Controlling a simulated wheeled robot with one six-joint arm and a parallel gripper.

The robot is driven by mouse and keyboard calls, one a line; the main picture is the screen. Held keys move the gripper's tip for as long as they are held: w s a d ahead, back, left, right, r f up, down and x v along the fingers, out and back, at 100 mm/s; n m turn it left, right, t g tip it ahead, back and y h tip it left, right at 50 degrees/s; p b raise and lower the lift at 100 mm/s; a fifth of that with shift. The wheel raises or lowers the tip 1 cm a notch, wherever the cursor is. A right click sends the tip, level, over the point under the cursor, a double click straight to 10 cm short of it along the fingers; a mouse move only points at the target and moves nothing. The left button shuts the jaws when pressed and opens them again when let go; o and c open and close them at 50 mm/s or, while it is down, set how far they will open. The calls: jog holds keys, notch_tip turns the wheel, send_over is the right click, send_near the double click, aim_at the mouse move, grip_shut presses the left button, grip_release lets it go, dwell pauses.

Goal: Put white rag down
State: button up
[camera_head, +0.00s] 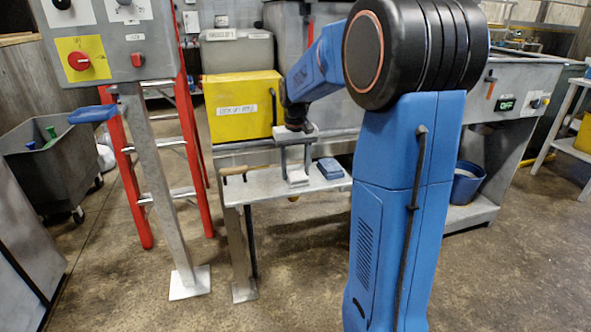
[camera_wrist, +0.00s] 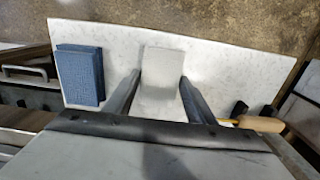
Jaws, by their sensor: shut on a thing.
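A small white rag (camera_head: 298,177) is between the fingers of my gripper (camera_head: 296,160), at the top of a grey metal shelf (camera_head: 262,190). In the wrist view the white rag (camera_wrist: 162,72) shows as a pale block between the two dark fingers of my gripper (camera_wrist: 160,88), which are shut on it. The rag is at or just above the shelf surface (camera_wrist: 215,65); I cannot tell whether it touches.
A stack of blue rags (camera_head: 330,168) lies beside the white rag, also in the wrist view (camera_wrist: 80,75). A wooden-handled tool (camera_head: 236,171) lies on the shelf's left part. A yellow box (camera_head: 243,105) stands behind. Bare shelf lies between them.

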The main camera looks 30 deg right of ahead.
aim_at(296, 172)
jog(key=o, duration=1.1)
jog(key=shift+f, duration=0.1)
notch_tip(296, 172, up, 12)
jog(key=s+a+f+n+t, duration=0.1)
jog(key=s+a+f, duration=0.2)
jog(key=s, duration=0.7)
jog(key=s+a+f+n+t, duration=0.1)
jog(key=s+a+f+t, duration=0.1)
jog(key=s+a+f, duration=0.2)
jog(key=s+a+f+n+t, duration=0.1)
jog(key=s+a+f, duration=0.3)
jog(key=s, duration=1.2)
jog(key=shift+s+a+t, duration=0.1)
jog(key=shift+a+t, duration=0.3)
jog(key=shift+a, duration=2)
jog(key=shift+r, duration=0.1)
